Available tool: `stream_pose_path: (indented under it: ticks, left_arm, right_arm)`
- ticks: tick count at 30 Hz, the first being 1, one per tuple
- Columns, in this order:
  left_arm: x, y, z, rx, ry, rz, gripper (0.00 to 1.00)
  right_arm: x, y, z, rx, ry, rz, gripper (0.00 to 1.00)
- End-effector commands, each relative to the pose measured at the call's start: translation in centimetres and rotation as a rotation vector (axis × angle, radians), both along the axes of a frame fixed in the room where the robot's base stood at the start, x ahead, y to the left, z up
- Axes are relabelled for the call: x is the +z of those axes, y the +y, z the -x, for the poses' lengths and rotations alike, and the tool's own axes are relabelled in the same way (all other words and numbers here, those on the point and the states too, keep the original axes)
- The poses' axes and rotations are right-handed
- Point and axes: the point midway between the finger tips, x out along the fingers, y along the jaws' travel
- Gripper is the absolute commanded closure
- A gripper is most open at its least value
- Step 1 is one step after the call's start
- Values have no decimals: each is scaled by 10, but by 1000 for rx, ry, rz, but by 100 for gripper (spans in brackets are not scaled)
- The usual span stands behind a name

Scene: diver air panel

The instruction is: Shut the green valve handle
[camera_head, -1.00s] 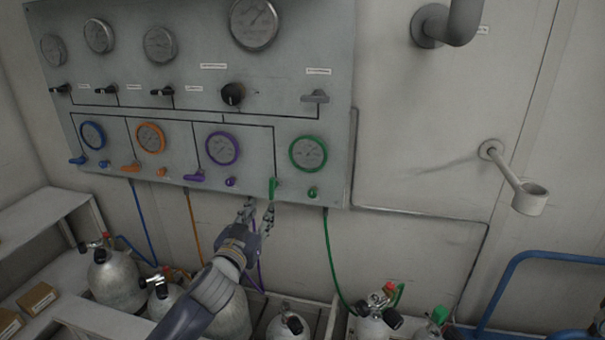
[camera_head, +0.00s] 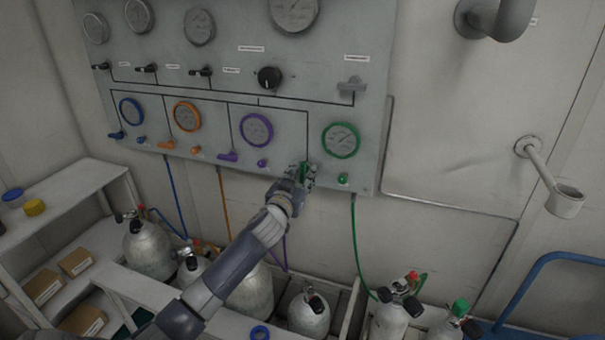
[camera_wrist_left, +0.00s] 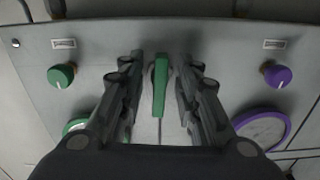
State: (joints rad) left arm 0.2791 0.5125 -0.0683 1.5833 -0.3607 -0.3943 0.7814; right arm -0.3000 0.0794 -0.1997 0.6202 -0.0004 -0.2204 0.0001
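The green valve handle (camera_head: 304,171) is on the lower right of the grey panel, left of the green-rimmed gauge (camera_head: 341,140). In the left wrist view the green handle (camera_wrist_left: 160,86) stands between the two fingers of my left gripper (camera_wrist_left: 160,95). The fingers are open, with a visible gap on both sides of the handle. My right gripper is not in view.
A green knob (camera_head: 343,179) and a purple valve handle (camera_head: 228,156) are on the panel to either side. A green hose (camera_head: 357,240) hangs below. Gas cylinders (camera_head: 309,312) stand under the panel. A metal bracket with a cup (camera_head: 564,201) sticks out of the wall at right.

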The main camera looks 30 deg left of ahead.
Motion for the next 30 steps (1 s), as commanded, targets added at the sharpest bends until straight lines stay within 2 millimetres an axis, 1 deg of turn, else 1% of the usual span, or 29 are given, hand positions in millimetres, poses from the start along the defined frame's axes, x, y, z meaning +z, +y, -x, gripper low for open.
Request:
stream_pose_path:
  ticks: [8, 9, 11, 12, 13, 23, 30]
  left_arm:
    - [0, 0, -2, 0, 0, 0, 70]
    - [0, 0, -1, 0, 0, 0, 72]
    - [0, 0, -1, 0, 0, 0, 86]
    - [0, 0, -1, 0, 0, 0, 95]
    - [0, 0, -1, 0, 0, 0, 100]
    - [0, 0, -1, 0, 3, -9, 100]
    - [0, 1, -1, 0, 22, -92, 100]
  right_arm:
    - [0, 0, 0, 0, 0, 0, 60]
    - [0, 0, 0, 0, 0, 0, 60]
    - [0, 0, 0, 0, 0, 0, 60]
    - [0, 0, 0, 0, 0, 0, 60]
    - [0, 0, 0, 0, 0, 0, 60]
    - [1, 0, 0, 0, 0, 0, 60]
    - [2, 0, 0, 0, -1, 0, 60]
